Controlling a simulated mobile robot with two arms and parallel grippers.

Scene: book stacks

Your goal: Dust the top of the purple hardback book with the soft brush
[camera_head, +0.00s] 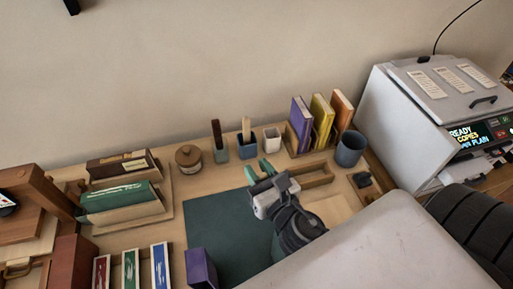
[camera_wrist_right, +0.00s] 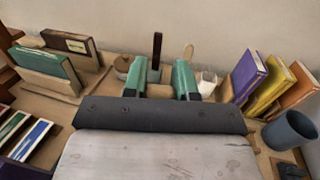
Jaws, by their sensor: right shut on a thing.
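A purple book (camera_head: 301,124) stands upright in a wooden rack at the back right, and it also shows in the right wrist view (camera_wrist_right: 244,76). A second, darker purple block or book (camera_head: 201,268) stands at the front of the desk; I cannot tell which is the hardback. My right gripper (camera_head: 260,171) is over the dark green mat, its green fingers shut on a tan wooden piece (camera_wrist_right: 160,91). Its bristles are not visible, so I cannot confirm it is the soft brush. My left gripper is not in view.
Yellow (camera_head: 321,117) and orange (camera_head: 342,109) books share the rack. Cups holding a dark handle (camera_head: 216,133) and a tan handle (camera_head: 246,128) stand behind the mat (camera_head: 215,226). A blue-grey cup (camera_head: 350,150) and a printer (camera_head: 415,115) are at the right. The left mat is clear.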

